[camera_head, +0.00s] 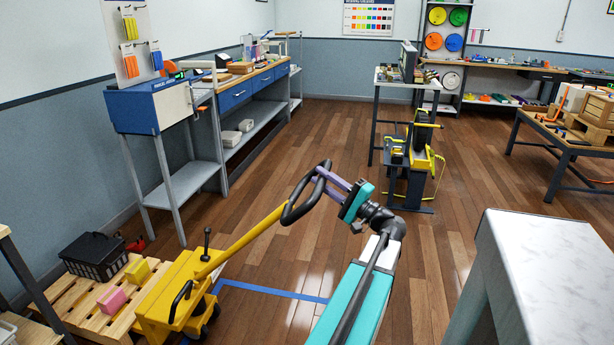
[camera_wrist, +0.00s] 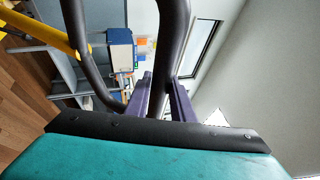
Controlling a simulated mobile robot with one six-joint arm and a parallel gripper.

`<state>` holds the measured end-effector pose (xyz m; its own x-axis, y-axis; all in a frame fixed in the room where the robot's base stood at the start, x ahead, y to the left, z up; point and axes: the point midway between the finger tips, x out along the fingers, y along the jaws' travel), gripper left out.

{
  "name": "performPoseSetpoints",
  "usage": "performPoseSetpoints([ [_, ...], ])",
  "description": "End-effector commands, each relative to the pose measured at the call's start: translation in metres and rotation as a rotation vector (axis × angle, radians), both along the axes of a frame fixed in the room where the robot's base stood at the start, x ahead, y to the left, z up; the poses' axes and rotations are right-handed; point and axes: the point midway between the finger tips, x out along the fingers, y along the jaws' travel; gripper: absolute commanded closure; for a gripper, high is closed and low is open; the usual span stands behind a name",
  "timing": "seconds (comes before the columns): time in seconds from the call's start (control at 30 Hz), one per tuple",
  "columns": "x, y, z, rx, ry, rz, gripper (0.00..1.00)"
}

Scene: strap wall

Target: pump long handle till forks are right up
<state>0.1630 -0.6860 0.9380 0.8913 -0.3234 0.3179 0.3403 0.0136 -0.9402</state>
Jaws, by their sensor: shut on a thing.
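The yellow pallet jack (camera_head: 178,295) stands at the lower left, with its long yellow handle (camera_head: 245,240) slanting up to the right. The handle ends in a black loop grip (camera_head: 295,208). My gripper (camera_head: 327,174), with purple fingers and a teal body, is shut on the upper bar of the loop. In the wrist view the black loop (camera_wrist: 172,45) passes between the purple fingers (camera_wrist: 160,100). The forks are hidden under the wooden pallet (camera_head: 85,295), so their height cannot be told.
A pale-topped table (camera_head: 545,255) stands close at the right. A blue floor line (camera_head: 270,291) runs beside the jack.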

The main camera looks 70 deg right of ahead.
Motion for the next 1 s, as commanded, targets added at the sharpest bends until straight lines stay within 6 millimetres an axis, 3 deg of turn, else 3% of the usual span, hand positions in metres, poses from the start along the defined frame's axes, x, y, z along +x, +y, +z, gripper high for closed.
performPoseSetpoints([
  [0.03,-0.012,-0.005,-0.013,0.004,-0.017,-0.013,1.00],
  [0.6,-0.097,-0.012,-0.113,0.016,-0.183,-0.011,1.00],
  [1.0,-0.139,-0.014,-0.175,0.022,-0.282,-0.008,1.00],
])
